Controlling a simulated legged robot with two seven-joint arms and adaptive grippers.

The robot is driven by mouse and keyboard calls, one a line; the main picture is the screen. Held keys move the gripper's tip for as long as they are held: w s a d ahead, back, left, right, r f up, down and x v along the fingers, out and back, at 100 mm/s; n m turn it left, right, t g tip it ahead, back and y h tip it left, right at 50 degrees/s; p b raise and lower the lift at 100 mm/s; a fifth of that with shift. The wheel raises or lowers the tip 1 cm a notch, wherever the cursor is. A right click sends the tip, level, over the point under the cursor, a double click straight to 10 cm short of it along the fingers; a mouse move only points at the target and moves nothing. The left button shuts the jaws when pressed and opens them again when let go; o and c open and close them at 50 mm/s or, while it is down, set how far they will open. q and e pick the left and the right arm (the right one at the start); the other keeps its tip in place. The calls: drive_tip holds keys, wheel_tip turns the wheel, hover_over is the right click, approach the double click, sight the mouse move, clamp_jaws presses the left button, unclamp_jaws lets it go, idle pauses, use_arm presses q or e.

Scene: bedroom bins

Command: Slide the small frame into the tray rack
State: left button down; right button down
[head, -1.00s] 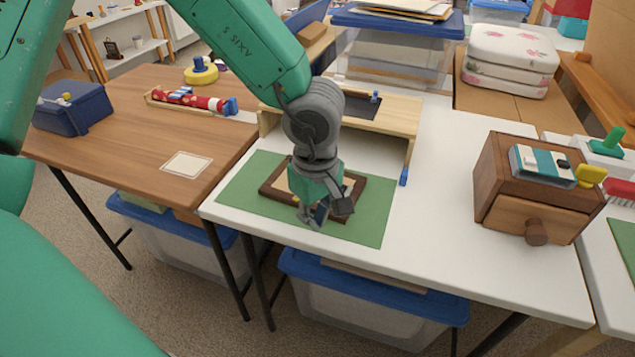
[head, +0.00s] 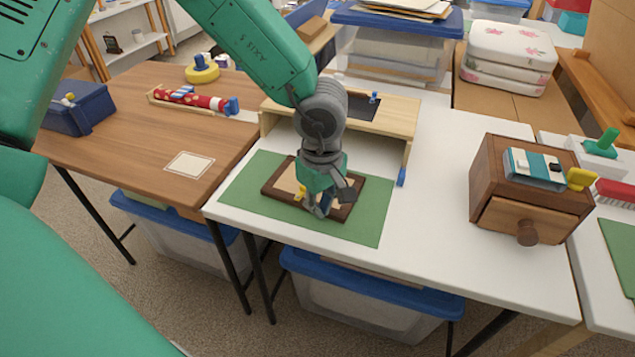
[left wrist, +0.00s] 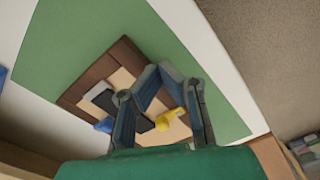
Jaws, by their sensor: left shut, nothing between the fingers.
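The small frame (head: 275,189) has a dark brown wooden border and a pale inside. It lies flat on the green mat (head: 245,185) on the white table. My left gripper (head: 322,207) points down over its front part and hides some of it. In the left wrist view the gripper (left wrist: 160,75) is shut and empty, over the frame (left wrist: 75,93). A yellow piece (left wrist: 172,119), a blue piece and a dark piece show inside the frame. The tray rack (head: 400,117), of pale wood with blue fittings, stands just behind the mat. My right gripper is out of view.
A wooden drawer box (head: 487,190) with small items on top stands on the right of the white table. A wooden table (head: 130,120) with a blue bin (head: 82,112) is on the left. Clear white tabletop lies between the mat and the drawer box.

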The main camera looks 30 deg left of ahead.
use_arm(q)
drive_tip(key=shift+w+a+p, duration=0.25)
drive_tip(key=shift+w+p, duration=0.45)
drive_tip(key=shift+w, duration=0.05)
drive_tip(key=shift+w+a+p, duration=0.2)
drive_tip(key=shift+w+p, duration=0.45)
drive_tip(key=shift+w, duration=0.15)
drive_tip(key=shift+w+a+p, duration=0.25)
drive_tip(key=shift+w+p, duration=0.45)
drive_tip(key=shift+w, duration=0.05)
drive_tip(key=shift+w+a+p, duration=0.2)
drive_tip(key=shift+w+p, duration=0.35)
drive_tip(key=shift+w, duration=0.3)
drive_tip(key=shift+s, duration=0.2)
drive_tip(key=shift+s+d+p, duration=0.15)
drive_tip(key=shift+s+p, duration=0.35)
drive_tip(key=shift+s, duration=0.1)
wheel_tip(320, 180, up, 7)
drive_tip(key=p, duration=0.8)
drive_tip(key=shift+w+p, duration=0.1)
drive_tip(key=shift+p, duration=0.25)
